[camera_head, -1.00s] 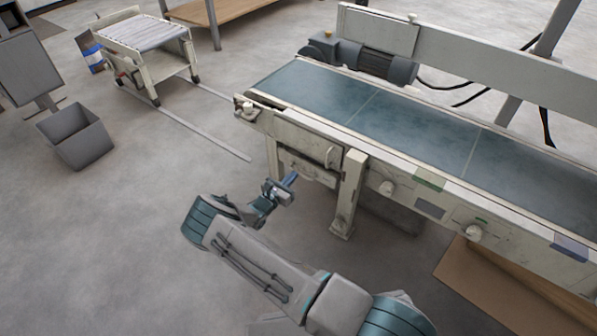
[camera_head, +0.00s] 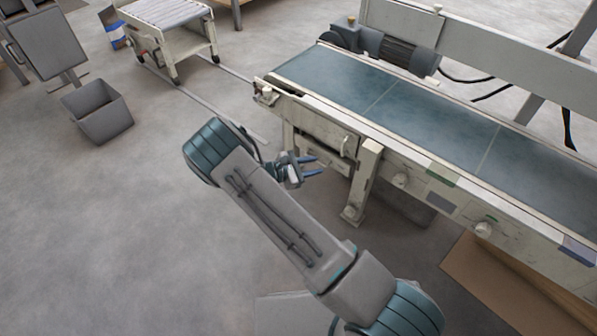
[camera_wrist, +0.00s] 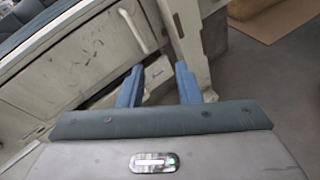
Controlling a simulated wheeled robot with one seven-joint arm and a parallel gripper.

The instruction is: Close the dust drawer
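The pellet bagger's conveyor (camera_head: 390,105) stands at right. Under its near end is a pale side panel (camera_head: 318,125) with an upright light handle (camera_head: 345,147); the handle also shows in the wrist view (camera_wrist: 134,30). A lower pale front (camera_head: 330,157), apparently the dust drawer, sits below this panel, partly behind my gripper; how far out it stands I cannot tell. My gripper (camera_head: 314,165) is in front of it, left of the support leg. In the wrist view my gripper (camera_wrist: 158,85) has two blue fingers apart with nothing held between them.
The conveyor's support leg (camera_head: 361,182) stands close to the right of my gripper. A grey bin (camera_head: 97,112) and a roller cart (camera_head: 172,35) stand at the left. A brown sheet (camera_head: 510,280) lies on the floor at right. The left floor is open.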

